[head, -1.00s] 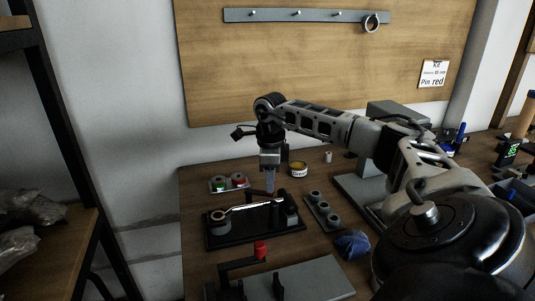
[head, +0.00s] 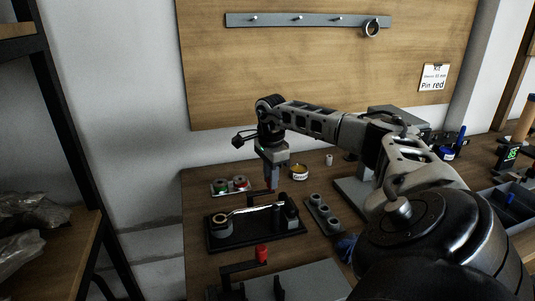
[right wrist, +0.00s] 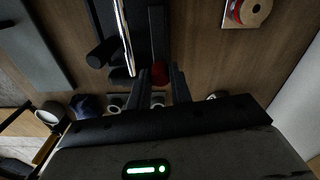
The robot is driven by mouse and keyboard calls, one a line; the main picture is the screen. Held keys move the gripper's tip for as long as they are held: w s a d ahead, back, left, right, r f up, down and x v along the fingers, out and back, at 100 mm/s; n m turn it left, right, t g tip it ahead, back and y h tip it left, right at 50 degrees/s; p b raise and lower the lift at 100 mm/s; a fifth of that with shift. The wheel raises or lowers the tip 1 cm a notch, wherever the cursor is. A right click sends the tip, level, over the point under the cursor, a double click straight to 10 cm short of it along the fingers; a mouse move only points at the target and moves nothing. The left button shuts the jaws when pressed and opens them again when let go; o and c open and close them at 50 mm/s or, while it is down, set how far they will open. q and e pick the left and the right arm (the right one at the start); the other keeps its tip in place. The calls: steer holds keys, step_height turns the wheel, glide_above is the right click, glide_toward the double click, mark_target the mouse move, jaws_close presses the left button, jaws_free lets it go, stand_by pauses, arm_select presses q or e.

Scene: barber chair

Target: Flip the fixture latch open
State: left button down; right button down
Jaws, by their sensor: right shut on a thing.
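The fixture is a black base (head: 262,238) on the workbench, with a shiny metal rod (head: 252,210) lying across it. My right gripper (head: 272,186) is over the far side of the fixture, pointing down and slightly tilted. A dark latch bar (head: 256,192) runs to its fingertips. In the right wrist view the bar (right wrist: 158,35) ends in a red knob (right wrist: 160,74) between the two fingers (right wrist: 160,88), and the gripper is shut on it. The fingers partly hide the knob. My left gripper is in no view.
A second fixture with a red knob (head: 262,253) stands nearer, beside a grey plate (head: 310,280). A tray with green and red spools (head: 230,186) is behind, left. A labelled tin (head: 299,172) and a grey holder with cups (head: 322,213) are to the right.

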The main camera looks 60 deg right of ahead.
steer(key=c, duration=1.3)
jaws_free()
steer(key=shift+o, duration=0.2)
steer(key=shift+r, duration=0.55)
step_height(320, 180, up, 15)
steer(key=p, duration=0.1)
steer(key=shift+f, duration=0.1)
